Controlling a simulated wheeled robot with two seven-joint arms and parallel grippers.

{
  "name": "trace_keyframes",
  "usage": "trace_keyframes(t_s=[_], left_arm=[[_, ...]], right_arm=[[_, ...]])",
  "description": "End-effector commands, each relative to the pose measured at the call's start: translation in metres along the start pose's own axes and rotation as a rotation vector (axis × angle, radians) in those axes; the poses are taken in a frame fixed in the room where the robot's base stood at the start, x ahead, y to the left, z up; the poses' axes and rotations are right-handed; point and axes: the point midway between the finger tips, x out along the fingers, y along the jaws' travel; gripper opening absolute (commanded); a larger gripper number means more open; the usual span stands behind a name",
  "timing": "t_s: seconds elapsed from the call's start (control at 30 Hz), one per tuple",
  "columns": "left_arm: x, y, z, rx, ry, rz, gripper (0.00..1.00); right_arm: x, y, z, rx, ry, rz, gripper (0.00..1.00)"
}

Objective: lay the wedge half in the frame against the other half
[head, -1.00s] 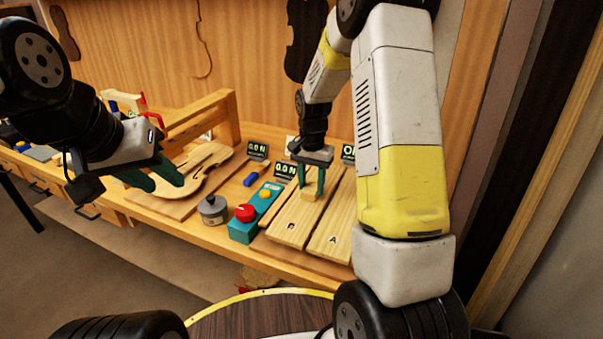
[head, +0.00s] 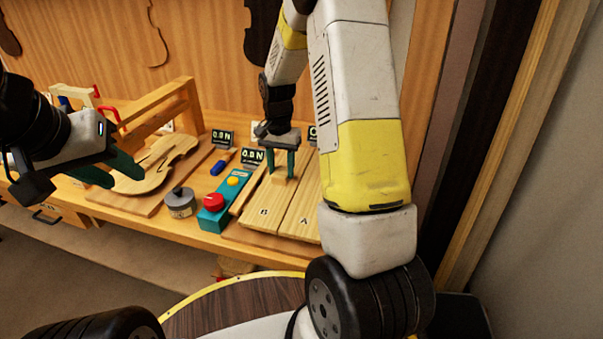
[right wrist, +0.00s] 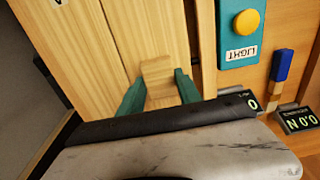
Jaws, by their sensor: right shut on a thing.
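Two long pale wooden boards, the wedge halves, lie side by side on the bench. The one lettered B (head: 256,205) is on the left and the one lettered A (head: 304,205) on the right, with a thin seam between them. My right gripper (head: 281,168) is shut on a small wooden block (right wrist: 157,70) on board B, towards its far end. Whether the block is fixed to the board I cannot tell. My left gripper (head: 112,172) is open and empty, in front of the violin plate, away from the boards.
A teal box with a red button (head: 213,201) stands left of board B, with a grey round tin (head: 180,203) beside it. A pale violin plate (head: 153,168) lies further left. Small displays (head: 252,158) stand behind. A blue-handled tool (right wrist: 281,66) lies near them.

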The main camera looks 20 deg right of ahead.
Motion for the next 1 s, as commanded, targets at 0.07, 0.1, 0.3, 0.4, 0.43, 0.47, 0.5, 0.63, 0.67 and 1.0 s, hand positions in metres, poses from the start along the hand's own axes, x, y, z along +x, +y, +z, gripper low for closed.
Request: trace_keyframes(t_s=[0.07,0.1,0.3,0.4,0.43,0.47,0.5,0.63,0.67,1.0], left_arm=[[0.0000,0.0000,0.0000,0.000,0.000,0.000,0.36],[0.0000,0.0000,0.0000,0.000,0.000,0.000,0.36],[0.0000,0.0000,0.0000,0.000,0.000,0.000,0.36],[0.0000,0.0000,0.0000,0.000,0.000,0.000,0.36],[0.0000,0.0000,0.0000,0.000,0.000,0.000,0.36],[0.0000,0.0000,0.0000,0.000,0.000,0.000,0.36],[0.0000,0.0000,0.0000,0.000,0.000,0.000,0.36],[0.0000,0.0000,0.0000,0.000,0.000,0.000,0.36],[0.0000,0.0000,0.0000,0.000,0.000,0.000,0.36],[0.0000,0.0000,0.0000,0.000,0.000,0.000,0.36]], right_arm=[[-0.0004,0.0010,-0.0002,0.000,0.001,-0.001,0.00],[-0.0004,0.0015,-0.0002,0.000,0.001,-0.001,0.00],[-0.0003,0.0040,-0.0001,0.000,0.000,0.000,0.00],[-0.0003,0.0053,-0.0001,0.000,0.000,0.000,0.00],[-0.0003,0.0057,-0.0001,0.000,0.000,0.000,0.00],[-0.0003,0.0061,-0.0001,0.000,0.000,0.000,0.00],[-0.0003,0.0067,-0.0001,0.000,0.000,0.000,0.00],[-0.0001,0.0070,-0.0002,0.000,0.000,0.001,0.00],[-0.0001,0.0071,-0.0002,0.000,0.000,0.002,0.00],[-0.0001,0.0066,-0.0001,0.000,0.000,0.001,0.66]])
